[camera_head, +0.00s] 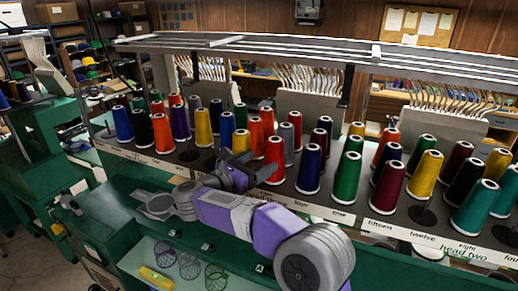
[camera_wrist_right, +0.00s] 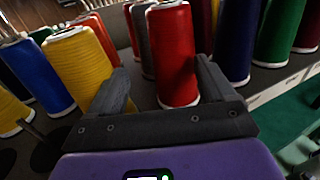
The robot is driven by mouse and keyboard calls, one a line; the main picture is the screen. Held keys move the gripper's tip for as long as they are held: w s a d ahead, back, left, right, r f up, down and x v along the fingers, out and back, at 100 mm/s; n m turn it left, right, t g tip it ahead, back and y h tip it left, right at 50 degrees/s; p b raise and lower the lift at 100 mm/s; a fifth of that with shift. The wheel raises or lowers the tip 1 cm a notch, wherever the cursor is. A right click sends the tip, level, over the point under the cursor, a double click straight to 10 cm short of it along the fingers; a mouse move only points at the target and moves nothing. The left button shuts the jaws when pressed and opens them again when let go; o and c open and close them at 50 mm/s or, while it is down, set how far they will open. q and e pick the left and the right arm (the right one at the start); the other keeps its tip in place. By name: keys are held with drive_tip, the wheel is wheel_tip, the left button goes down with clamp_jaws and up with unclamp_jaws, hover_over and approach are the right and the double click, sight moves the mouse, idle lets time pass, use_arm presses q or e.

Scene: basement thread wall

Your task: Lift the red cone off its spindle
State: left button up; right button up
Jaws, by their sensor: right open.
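The red cone (camera_head: 274,160) stands upright in the front row of the thread rack in the head view. In the right wrist view the red cone (camera_wrist_right: 173,55) shows upright between the two fingers, its lower end nearest the palm in the picture. My right gripper (camera_head: 248,164) is open in front of the cone, with a finger to either side of its line. The spindle is hidden inside the cone. My left gripper is not in view.
A yellow cone (camera_wrist_right: 77,68) stands close to the left finger in the wrist view. A dark blue cone (camera_head: 309,168) stands right of the red one, and a grey cone (camera_head: 287,144) behind it. Metal rails (camera_head: 250,47) run above the rack.

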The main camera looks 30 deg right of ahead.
sight(270, 159)
drive_tip(key=shift+d+r, duration=0.2)
drive_tip(key=shift+d, duration=0.25)
drive_tip(key=shift+s+d+r+p, duration=0.2)
drive_tip(key=shift+s+d+p, duration=0.15)
drive_tip(key=shift+d, duration=0.15)
drive_tip(key=shift+s+d+r+p, duration=0.25)
drive_tip(key=shift+s+d, duration=0.1)
drive_tip(key=shift+d, duration=0.1)
drive_tip(key=p+x, duration=0.1)
drive_tip(key=x, duration=0.1)
drive_tip(key=p+x, duration=0.1)
drive_tip(key=x, duration=0.1)
drive_tip(key=shift+w+a+f, duration=0.1)
drive_tip(key=shift+w+a, duration=0.05)
drive_tip(key=shift+w, duration=0.1)
drive_tip(key=shift+d, duration=0.4)
drive_tip(key=shift+w+f, duration=0.1)
drive_tip(key=shift+w, duration=0.05)
drive_tip(key=c, duration=1.1)
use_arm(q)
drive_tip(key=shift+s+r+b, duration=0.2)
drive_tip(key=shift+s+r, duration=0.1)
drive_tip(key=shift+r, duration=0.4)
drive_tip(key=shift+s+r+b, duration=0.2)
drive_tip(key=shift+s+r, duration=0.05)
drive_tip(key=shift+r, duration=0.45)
use_arm(e)
drive_tip(key=shift+r, duration=5.05)
